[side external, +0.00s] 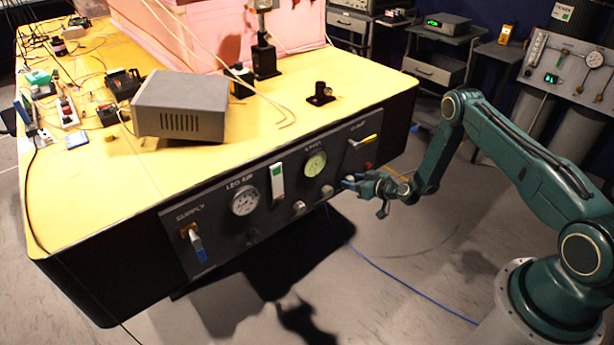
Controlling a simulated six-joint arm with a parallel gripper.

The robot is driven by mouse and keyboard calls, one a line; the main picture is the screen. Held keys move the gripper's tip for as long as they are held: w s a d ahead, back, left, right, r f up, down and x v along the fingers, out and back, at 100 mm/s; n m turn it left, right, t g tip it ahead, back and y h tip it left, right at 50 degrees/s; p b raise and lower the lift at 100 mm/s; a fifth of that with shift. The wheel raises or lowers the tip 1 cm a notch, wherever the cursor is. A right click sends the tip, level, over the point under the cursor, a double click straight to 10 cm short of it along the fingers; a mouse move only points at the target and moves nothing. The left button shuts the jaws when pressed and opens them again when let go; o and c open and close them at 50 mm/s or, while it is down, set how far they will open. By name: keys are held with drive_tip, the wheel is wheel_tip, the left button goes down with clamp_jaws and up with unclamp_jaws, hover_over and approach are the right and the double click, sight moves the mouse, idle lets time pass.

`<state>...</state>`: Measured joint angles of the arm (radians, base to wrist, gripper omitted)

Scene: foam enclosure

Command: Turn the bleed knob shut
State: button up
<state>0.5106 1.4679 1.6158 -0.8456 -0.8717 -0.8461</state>
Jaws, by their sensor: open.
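The dark control panel (225,232) runs along the front of the yellow-topped table. Small round knobs sit low on it: a silver one (299,207), another silver one (326,191) and a dark one (253,237). No readable label says which is the bleed knob. My gripper (348,183) is at the panel's right part, just right of the right silver knob, with its fingers pointing left toward the panel. It is open, and I see nothing held in it. I cannot tell whether the fingertips touch the panel or a knob.
A grey box (180,107) stands on the yellow tabletop (95,180). A blue cable (400,285) crosses the floor.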

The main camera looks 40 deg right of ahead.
drive_tip(key=shift+w+f, duration=0.15)
drive_tip(key=shift+w, duration=0.2)
drive_tip(key=c, duration=1)
drive_tip(key=shift+o, duration=0.2)
